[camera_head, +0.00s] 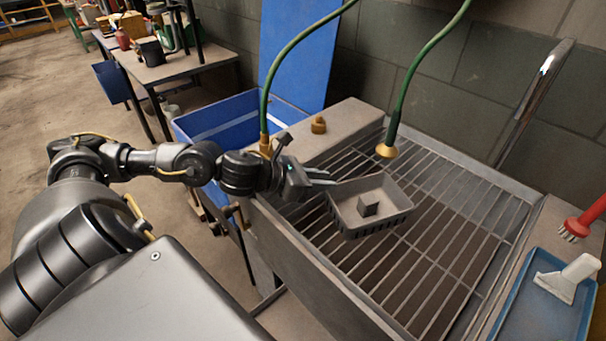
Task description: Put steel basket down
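The steel basket (347,218) is a small grey open tray with slotted sides. It is over the left part of the barred grate of the sink, and I cannot tell whether it rests on the bars or hangs just above them. My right gripper is not in view.
The metal sink grate (440,240) has free room right of the basket. Two green hoses with brass nozzles (386,151) hang behind it. A blue bin (215,122) is behind my arm.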

